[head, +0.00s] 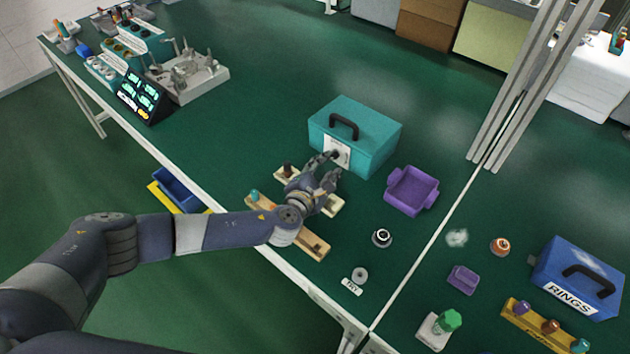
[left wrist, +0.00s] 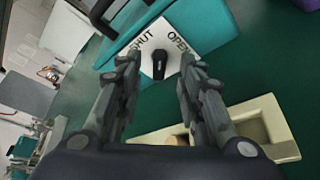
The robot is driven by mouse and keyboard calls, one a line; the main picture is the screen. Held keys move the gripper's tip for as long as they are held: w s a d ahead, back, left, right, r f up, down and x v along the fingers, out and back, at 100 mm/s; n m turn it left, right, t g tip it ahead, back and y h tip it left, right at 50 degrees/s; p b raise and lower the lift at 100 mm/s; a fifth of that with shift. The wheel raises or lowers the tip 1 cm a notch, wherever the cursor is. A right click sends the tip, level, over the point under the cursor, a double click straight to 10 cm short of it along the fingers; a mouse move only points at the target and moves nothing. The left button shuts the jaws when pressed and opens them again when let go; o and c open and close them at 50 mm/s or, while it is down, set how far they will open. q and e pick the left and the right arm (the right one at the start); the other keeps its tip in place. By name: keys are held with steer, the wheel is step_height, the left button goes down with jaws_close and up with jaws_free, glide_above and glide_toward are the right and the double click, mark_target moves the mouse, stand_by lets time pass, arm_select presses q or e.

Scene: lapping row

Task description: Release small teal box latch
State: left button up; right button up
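The teal box (head: 375,135) with a black handle (head: 344,125) stands on the green bench. A white plate (head: 337,152) is on its front. In the left wrist view the plate (left wrist: 205,30) reads SHUT and OPEN, with a black latch knob (left wrist: 158,66) below the words. The knob's narrow end points up between the two words; I cannot tell its exact setting. My left gripper (head: 329,162) is in front of the plate. In the left wrist view its fingers are open, one on each side of the knob, with no clear contact. My right gripper is not in view.
A cream tray (left wrist: 285,150) lies below the left gripper. A purple bin (head: 412,190) stands right of the teal box. A wooden rack (head: 312,245) lies under the left arm. A blue RINGS box (head: 580,275) is far right.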

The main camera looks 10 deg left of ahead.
arm_select(q)
steer(key=v, duration=0.7)
steer(key=shift+s+r, duration=0.15)
steer(key=shift+s, duration=0.15)
